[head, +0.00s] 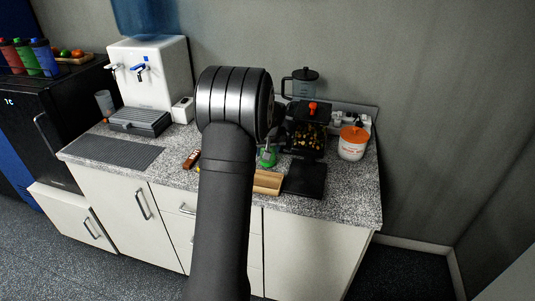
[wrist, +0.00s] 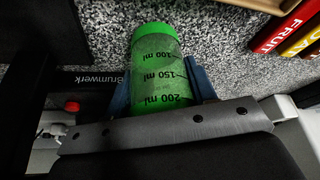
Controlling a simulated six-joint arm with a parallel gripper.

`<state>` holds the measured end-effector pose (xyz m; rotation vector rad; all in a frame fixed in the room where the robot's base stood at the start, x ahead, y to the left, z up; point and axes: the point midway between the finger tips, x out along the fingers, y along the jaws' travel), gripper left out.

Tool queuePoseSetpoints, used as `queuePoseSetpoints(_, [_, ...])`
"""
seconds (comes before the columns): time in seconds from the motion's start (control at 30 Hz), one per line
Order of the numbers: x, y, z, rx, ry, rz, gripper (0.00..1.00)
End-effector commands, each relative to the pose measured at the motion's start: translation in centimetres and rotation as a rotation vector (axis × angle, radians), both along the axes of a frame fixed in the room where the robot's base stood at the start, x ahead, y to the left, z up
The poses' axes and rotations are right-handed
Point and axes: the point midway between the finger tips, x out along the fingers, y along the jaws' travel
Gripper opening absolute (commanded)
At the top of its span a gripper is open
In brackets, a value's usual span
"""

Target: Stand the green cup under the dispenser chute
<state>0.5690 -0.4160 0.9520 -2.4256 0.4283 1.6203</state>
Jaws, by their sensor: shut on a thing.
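The green cup (head: 267,157) shows just right of my arm in the head view, left of the dispenser. In the wrist view the green cup (wrist: 158,72), with ml marks, lies between the two blue fingers of my gripper (wrist: 160,88), which is shut on it. The dispenser (head: 307,137) is dark, with an orange knob on top and nut-like pieces behind its clear front. Its chute cannot be made out in the head view. I cannot tell whether the cup touches the counter. My gripper is hidden behind my arm in the head view.
A black flat tray (head: 305,180) and a wooden box (head: 267,184) lie at the counter's front. An orange-lidded tub (head: 353,143) stands right of the dispenser, a blender jug (head: 303,83) behind it. Wrapped bars (head: 191,160) lie left of my arm. A water cooler (head: 152,73) stands at the left.

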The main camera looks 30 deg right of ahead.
Motion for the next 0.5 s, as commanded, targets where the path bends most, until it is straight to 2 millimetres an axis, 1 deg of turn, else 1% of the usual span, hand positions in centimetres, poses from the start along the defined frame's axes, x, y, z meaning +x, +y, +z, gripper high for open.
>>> queuePoseSetpoints(0.1, [0.1,0.0,2.5,-0.003,-0.004,0.0,0.29])
queuePoseSetpoints(0.3, [0.0,0.0,6.4,-0.002,-0.003,0.0,0.29])
queuePoseSetpoints(0.4, [0.0,0.0,7.8,-0.002,-0.002,0.0,0.29])
queuePoseSetpoints(0.5, [0.0,0.0,8.6,-0.001,0.0,0.0,0.29])
